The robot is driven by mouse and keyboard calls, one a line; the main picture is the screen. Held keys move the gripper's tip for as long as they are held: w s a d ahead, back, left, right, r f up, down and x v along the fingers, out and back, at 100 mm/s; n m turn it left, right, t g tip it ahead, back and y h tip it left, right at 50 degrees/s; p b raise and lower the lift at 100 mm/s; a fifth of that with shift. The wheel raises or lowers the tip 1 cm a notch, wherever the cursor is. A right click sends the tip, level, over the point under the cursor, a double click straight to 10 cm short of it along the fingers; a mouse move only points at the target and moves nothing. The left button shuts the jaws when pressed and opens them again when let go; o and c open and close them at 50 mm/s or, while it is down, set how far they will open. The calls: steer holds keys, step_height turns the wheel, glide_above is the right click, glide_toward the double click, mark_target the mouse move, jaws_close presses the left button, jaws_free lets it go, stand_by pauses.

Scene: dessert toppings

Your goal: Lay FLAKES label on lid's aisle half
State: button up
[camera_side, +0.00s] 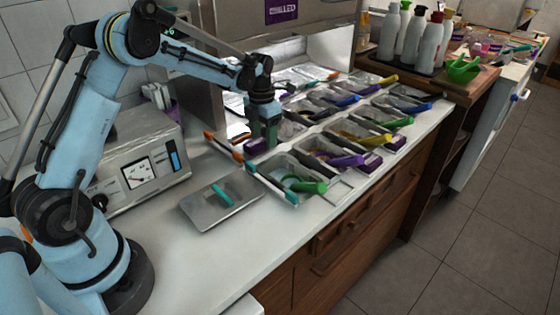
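A flat grey metal lid (207,210) with a teal handle (222,192) lies on the white counter in front of the balance-like machine. Nothing but the handle shows on either half of it. My gripper (262,143) points down behind and right of the lid, at the near left end of the topping trays. A small purple piece (257,149) shows at its fingertips. No lettering on it is readable, so I cannot tell if it is the FLAKES label, nor whether the fingers are closed on it.
Rows of trays with coloured scoops, among them a green one (308,186) and a purple one (346,160), fill the counter to the right. A machine with a dial (142,173) stands left of the lid. Counter in front of the lid is clear.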

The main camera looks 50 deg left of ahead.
mark_target(264, 138)
steer(key=shift+o, duration=0.3)
steer(key=shift+r, duration=0.1)
steer(key=s+d+r+m+t, duration=0.15)
steer(key=r+m, duration=0.25)
steer(key=r, duration=0.4)
steer(key=s+d+r+m, duration=0.2)
steer(key=d+r+m, duration=0.15)
steer(key=r, duration=0.45)
steer(key=s+d+f+m+t, duration=0.2)
steer(key=s+d+m, duration=0.2)
steer(key=m, duration=1)
steer(key=s+d+f+m+t, duration=0.2)
steer(key=s+d+m+t, duration=0.1)
steer(key=s+m, duration=0.8)
steer(key=d+m, duration=0.1)
steer(key=m, duration=0.2)
steer(key=shift+s+t, duration=0.15)
steer(key=shift+t, duration=0.2)
steer(key=shift+m, duration=0.25)
